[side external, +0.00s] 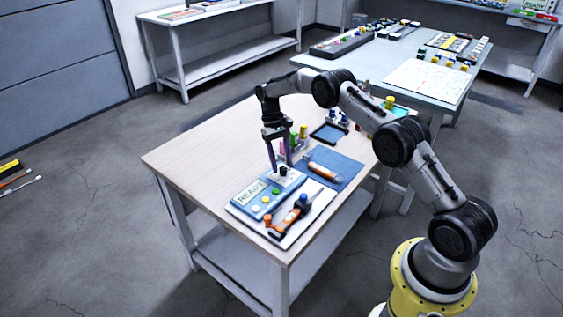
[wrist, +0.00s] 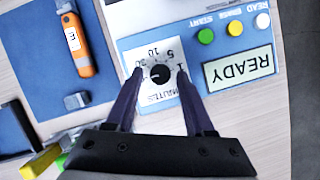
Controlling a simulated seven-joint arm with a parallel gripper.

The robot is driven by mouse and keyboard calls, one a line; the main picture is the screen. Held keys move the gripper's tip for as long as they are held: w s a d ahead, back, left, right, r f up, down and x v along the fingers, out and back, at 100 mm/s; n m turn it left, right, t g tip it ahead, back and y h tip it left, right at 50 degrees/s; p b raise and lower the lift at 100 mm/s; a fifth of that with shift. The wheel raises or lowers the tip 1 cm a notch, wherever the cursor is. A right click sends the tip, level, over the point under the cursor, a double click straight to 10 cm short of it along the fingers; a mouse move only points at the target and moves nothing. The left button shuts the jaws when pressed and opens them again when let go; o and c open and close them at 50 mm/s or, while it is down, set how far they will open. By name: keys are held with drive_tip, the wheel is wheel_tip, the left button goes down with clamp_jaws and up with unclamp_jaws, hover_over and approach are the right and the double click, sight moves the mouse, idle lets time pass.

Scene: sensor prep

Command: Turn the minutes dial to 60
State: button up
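The minutes dial (wrist: 159,74) is a round black knob on a white plate marked MINUTES, upside down in the wrist view. Numbers including 1, 5 and 10 show around it; a 60 label is not clearly readable. A small light mark shows on the knob's left side. The plate is on a blue panel (wrist: 235,42) with a READY display. My gripper (wrist: 160,76) is open, with one finger on each side of the knob and visible gaps between. In the side external view my gripper (side external: 281,169) points down at the panel, and the small dial is partly hidden.
The panel has green, yellow and white buttons (wrist: 234,27). An orange tool (side external: 322,171) lies on a blue mat (side external: 345,168). Another orange tool (side external: 287,219) lies in front of the panel. Coloured items stand behind my gripper. The table's left side (side external: 200,150) is clear.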

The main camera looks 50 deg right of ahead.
drive_tip(key=shift+o, duration=0.4)
drive_tip(key=v, duration=0.7)
drive_tip(key=shift+r, duration=0.2)
drive_tip(key=shift+w, duration=0.1)
